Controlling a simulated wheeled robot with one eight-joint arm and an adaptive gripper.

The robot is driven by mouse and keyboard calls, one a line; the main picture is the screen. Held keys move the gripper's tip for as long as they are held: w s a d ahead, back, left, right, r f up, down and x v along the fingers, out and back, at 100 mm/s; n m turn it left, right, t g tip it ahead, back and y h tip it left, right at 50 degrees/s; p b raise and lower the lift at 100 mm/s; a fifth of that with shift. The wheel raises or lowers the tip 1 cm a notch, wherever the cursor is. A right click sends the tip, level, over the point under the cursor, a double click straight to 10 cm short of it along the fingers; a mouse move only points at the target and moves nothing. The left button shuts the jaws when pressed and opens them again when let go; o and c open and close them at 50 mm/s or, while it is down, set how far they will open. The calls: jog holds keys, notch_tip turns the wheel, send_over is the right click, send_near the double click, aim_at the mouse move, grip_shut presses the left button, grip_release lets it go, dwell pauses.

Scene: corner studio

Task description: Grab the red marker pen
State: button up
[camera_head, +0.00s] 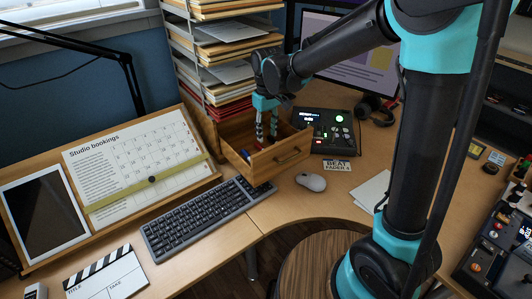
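My gripper (266,141) points down into an open wooden drawer (283,160) below the paper trays. Its two fingers are apart, with a gap between them and nothing clearly held. The fingertips are at the drawer's inside, near its back. Small reddish patches show by the fingertips, but I cannot tell whether they are part of the fingers or a red marker pen. No red marker pen can be clearly made out. Small dark and bluish items show at the drawer's left corner. The drawer's front wall and my fingers hide part of its floor.
A paper tray stack (215,60) rises just behind and left of the drawer. A keyboard (205,218), a mouse (311,181) and a lit black device (333,131) surround the drawer. A calendar board (130,160) leans at left; a monitor (345,50) stands behind.

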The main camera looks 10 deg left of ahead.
jog(key=shift+s+a+f, duration=0.1)
jog(key=shift+f, duration=1.75)
jog(key=shift+s+a+f, duration=0.1)
jog(key=shift+f, duration=1.7)
grip_shut()
